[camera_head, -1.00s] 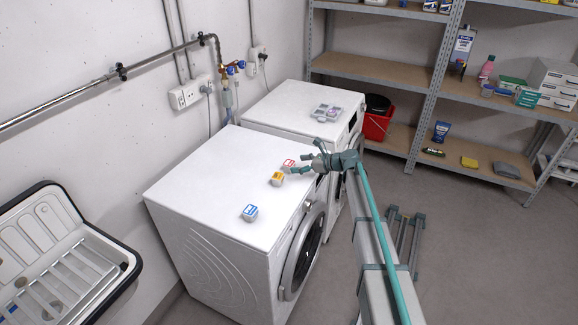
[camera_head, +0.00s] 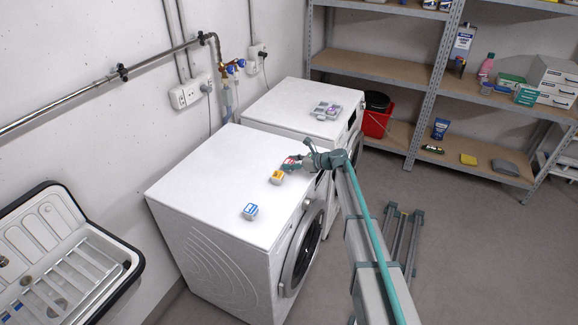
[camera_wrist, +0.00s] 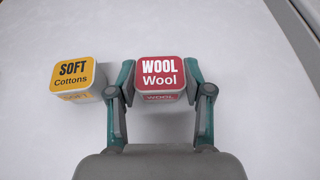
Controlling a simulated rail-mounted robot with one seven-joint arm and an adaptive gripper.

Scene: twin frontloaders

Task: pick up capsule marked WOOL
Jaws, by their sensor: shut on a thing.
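The red capsule marked WOOL (camera_wrist: 161,72) is between the two fingers of my gripper (camera_wrist: 160,80) in the wrist view. The gripper is shut on it, one finger against each side, and its label faces up. In the head view the red capsule (camera_head: 289,161) is partly hidden by my gripper (camera_head: 290,164) on the near washing machine's white top (camera_head: 225,175). I cannot tell whether it is lifted off the top. A yellow capsule marked SOFT Cottons (camera_wrist: 77,77) sits just left of the gripper; it also shows in the head view (camera_head: 277,177).
A blue capsule (camera_head: 250,211) sits nearer the front of the same top. The second machine (camera_head: 285,108) stands behind, with a grey tray (camera_head: 326,111) on it. A sink (camera_head: 60,250) is at left. Shelves (camera_head: 385,72) and a red bucket (camera_head: 376,123) are at right.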

